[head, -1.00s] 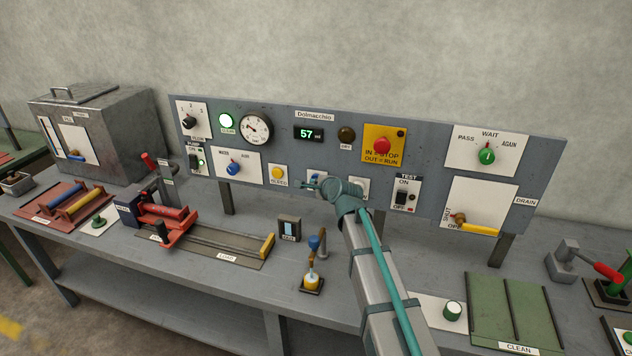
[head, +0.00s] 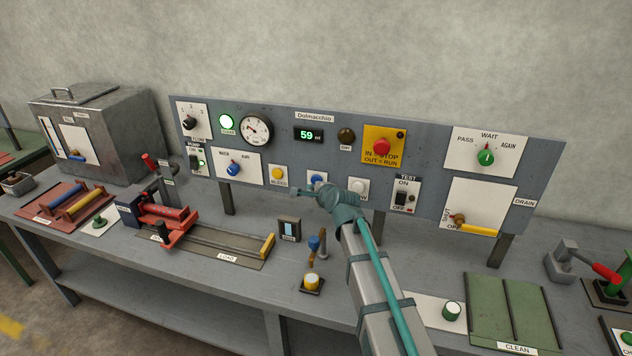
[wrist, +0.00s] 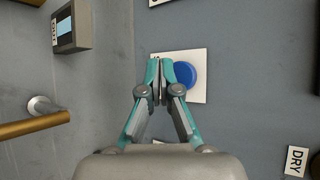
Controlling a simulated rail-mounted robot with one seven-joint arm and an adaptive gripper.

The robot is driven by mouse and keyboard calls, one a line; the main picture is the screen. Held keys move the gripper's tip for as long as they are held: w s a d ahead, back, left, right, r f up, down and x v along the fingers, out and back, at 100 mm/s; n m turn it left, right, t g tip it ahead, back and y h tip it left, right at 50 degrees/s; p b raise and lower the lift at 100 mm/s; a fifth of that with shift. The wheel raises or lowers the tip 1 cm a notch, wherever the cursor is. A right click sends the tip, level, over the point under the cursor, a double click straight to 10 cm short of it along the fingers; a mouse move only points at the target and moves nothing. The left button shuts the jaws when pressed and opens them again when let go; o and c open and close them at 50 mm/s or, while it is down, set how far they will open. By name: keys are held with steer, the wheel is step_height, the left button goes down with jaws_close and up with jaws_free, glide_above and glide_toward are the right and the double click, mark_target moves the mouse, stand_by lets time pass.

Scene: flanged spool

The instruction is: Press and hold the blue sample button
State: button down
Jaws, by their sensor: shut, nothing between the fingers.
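My gripper (wrist: 159,66) is shut and empty. Its teal tips lie over the left part of the plate and slightly overlap the button's left edge in the picture. I cannot tell whether they touch anything. In the head view my gripper (head: 298,192) is low and left of the button. The plate's label is mostly hidden.
A yellow button (head: 277,173) is left of the blue one and a white button (head: 358,186) right. The display (head: 309,134) reads 59 ml. A red stop button (head: 382,146) is above right. A small meter box (head: 289,229) stands below on the bench.

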steer(key=s, duration=0.1)
steer(key=s+p, duration=0.1)
steer(key=s, duration=0.1)
steer(key=shift+s+a, duration=0.3)
steer(key=shift+a, duration=0.1)
stand_by(1.5)
